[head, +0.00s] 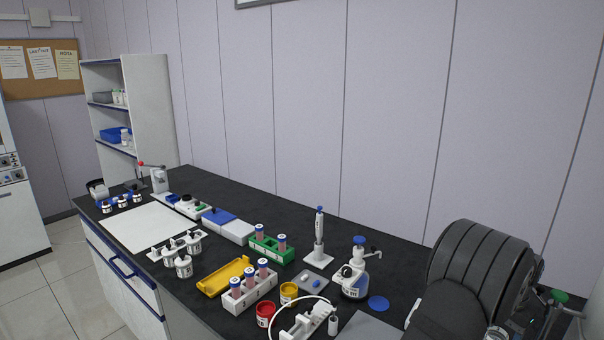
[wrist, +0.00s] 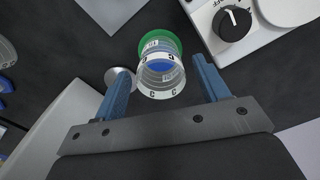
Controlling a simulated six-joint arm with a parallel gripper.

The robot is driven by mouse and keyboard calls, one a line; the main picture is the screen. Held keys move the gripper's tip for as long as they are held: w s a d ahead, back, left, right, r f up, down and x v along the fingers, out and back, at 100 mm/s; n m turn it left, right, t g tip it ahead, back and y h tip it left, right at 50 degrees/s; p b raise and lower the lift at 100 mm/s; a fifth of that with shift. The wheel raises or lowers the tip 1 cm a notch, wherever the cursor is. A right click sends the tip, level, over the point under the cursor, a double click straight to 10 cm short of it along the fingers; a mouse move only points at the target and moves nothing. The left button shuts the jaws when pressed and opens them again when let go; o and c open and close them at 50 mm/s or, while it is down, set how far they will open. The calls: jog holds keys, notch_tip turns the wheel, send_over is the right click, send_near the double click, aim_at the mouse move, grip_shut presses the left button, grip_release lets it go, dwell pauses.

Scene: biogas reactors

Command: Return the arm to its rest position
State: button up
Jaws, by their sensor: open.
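My gripper (wrist: 161,92) shows in the wrist view with its two blue fingers spread apart. It is open. A clear vessel (wrist: 160,78) with a green rim, a blue patch inside and letter marks shows between and beyond the fingertips. I cannot tell whether a finger touches it. In the head view my dark arm fills the lower right, and the gripper itself does not show there.
The black bench (head: 385,235) carries tube racks such as the white one (head: 250,292) and the green one (head: 270,249), a yellow lid (head: 224,275), a dispenser bottle (head: 355,275) and a pipette stand (head: 318,255). A device with a black knob (wrist: 232,24) is close to the right finger.

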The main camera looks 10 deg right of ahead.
notch_tip(320, 180, down, 4)
jog(key=shift+f, duration=0.1)
notch_tip(320, 180, up, 12)
notch_tip(320, 180, down, 12)
jog(key=shift+r, duration=0.1)
notch_tip(320, 180, up, 18)
jog(key=s+a+f, duration=0.2)
jog(key=a+f, duration=0.2)
jog(key=a, duration=0.6)
jog(key=s+a+f, duration=0.2)
jog(key=a+f, duration=0.1)
jog(key=a, duration=0.6)
jog(key=shift+n, duration=0.3)
jog(key=shift+w+a+f, duration=0.45)
jog(key=shift+w+f, duration=0.05)
jog(key=shift+w, duration=0.2)
jog(key=shift+w+a+f, duration=0.5)
jog(key=shift+w+f, duration=0.05)
jog(key=shift+w, duration=0.2)
jog(key=shift+w+a+f, duration=0.45)
jog(key=shift+w+f, duration=0.05)
jog(key=shift+w, duration=0.2)
